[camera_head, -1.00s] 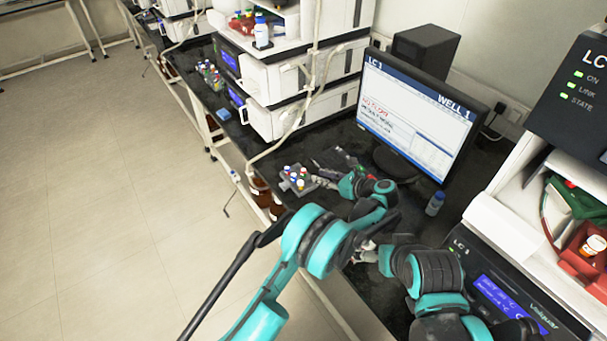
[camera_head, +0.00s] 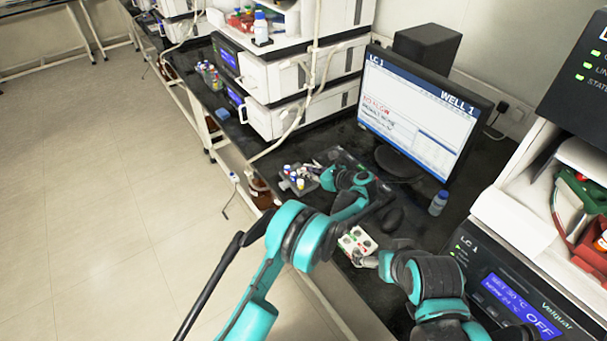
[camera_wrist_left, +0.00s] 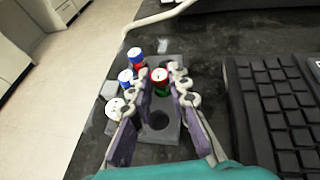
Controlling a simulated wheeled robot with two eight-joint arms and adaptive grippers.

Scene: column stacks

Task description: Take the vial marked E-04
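A small grey vial rack (camera_head: 312,184) stands on the black bench and also shows in the left wrist view (camera_wrist_left: 172,136). In the wrist view a vial with a red cap and green body (camera_wrist_left: 160,77) is between the fingertips of my left gripper (camera_wrist_left: 162,74), which are spread. To its left are a blue-and-red vial (camera_wrist_left: 137,57), a blue-and-white vial (camera_wrist_left: 126,77) and a white-capped vial (camera_wrist_left: 115,106). No marking E-04 is legible. In the head view my left gripper (camera_head: 318,172) is at the rack. My right gripper (camera_head: 366,259) is lower, its fingers unclear.
A keyboard (camera_wrist_left: 282,112) lies right of the rack. A white block with red and green spots (camera_head: 357,243) is beside my right gripper. A monitor (camera_head: 420,112), a mouse (camera_head: 391,219) and a blue-capped bottle (camera_head: 438,203) stand nearby. The bench's front edge is close to the rack.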

